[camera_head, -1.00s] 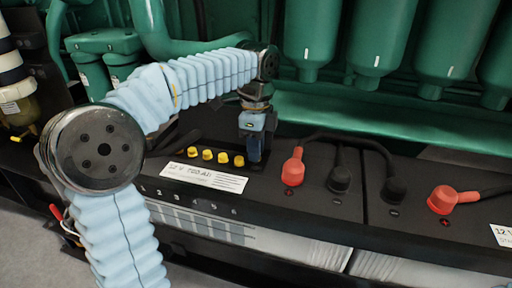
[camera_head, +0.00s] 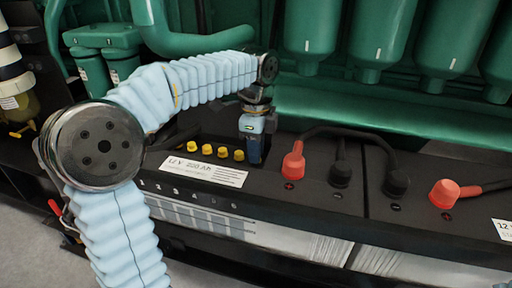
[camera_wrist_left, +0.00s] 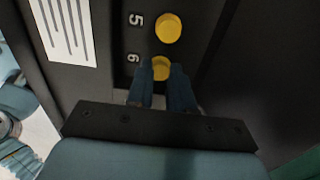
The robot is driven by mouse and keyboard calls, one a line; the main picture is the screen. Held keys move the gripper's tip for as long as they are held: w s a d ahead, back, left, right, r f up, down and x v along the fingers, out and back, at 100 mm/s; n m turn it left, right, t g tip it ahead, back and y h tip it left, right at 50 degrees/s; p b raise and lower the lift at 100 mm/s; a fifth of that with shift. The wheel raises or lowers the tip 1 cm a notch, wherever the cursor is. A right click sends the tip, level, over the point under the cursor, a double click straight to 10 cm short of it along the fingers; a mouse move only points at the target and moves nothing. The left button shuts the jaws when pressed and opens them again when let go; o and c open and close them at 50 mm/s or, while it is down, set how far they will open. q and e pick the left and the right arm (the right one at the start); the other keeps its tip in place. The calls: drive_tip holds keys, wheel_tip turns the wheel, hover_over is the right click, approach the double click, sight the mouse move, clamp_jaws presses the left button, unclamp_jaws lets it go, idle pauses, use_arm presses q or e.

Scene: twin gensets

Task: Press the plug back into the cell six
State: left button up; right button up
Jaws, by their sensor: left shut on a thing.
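The yellow plug at cell six (camera_wrist_left: 161,67) shows in the left wrist view beside the printed 6, between the fingertips of my left gripper (camera_wrist_left: 164,82). The gripper is shut on it, and the fingers cover part of it. The plug at cell five (camera_wrist_left: 168,28) sits in line beyond it. In the head view my left gripper (camera_head: 254,152) points down at the battery top, at the right end of a row of yellow plugs (camera_head: 207,149). The cell six plug is hidden there. Whether it is fully seated cannot be told. My right gripper is not in view.
A white label (camera_head: 203,171) lies in front of the plugs. Right of my gripper stand a red terminal cap (camera_head: 293,162) and black terminal caps (camera_head: 340,175) with a cable. Green canisters (camera_head: 376,40) and pipework hang behind, above the battery.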

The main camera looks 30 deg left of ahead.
use_arm(q)
drive_tip(key=o, duration=0.9)
drive_tip(key=shift+r, duration=0.1)
drive_tip(key=shift+r+p, duration=2.45)
drive_tip(key=shift+p, duration=0.05)
clamp_jaws()
